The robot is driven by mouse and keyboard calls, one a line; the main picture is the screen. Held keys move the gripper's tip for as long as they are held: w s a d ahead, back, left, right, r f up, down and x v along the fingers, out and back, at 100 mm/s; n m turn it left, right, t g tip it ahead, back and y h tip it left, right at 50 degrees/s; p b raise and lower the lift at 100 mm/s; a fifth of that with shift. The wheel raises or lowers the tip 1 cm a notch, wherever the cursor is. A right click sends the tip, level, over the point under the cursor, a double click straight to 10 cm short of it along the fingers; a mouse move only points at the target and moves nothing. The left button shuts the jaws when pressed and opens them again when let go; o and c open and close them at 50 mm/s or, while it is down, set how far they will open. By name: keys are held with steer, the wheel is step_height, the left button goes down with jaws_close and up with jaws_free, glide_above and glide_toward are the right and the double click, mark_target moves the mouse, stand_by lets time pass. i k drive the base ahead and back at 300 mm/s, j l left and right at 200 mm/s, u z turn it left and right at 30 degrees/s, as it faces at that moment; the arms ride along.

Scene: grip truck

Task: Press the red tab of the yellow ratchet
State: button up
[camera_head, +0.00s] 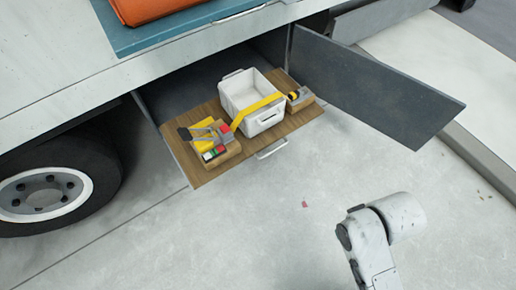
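The yellow ratchet (203,133) sits at the left end of the wooden drawer board, on a wooden block (228,151). A dark handle shows on its left. A small red piece (225,131), which looks like the red tab, is at its right side. Small red, green and white pieces (211,154) are on the front of the block. A yellow strap (255,107) runs from the ratchet over the white crate (239,90) to a second wooden block (300,99) at the right. My gripper is not in view; only pale links of my arm show at the lower right.
The wooden drawer board (205,172) is pulled out under the truck bed. An open grey door (375,85) stands to its right, and a truck wheel (45,192) is at the left. The concrete floor in front is mostly clear. A kerb lies at the far right.

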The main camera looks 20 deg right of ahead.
mark_target(224, 128)
steer(key=i+j+z, duration=0.1)
steer(key=i+j, duration=0.7)
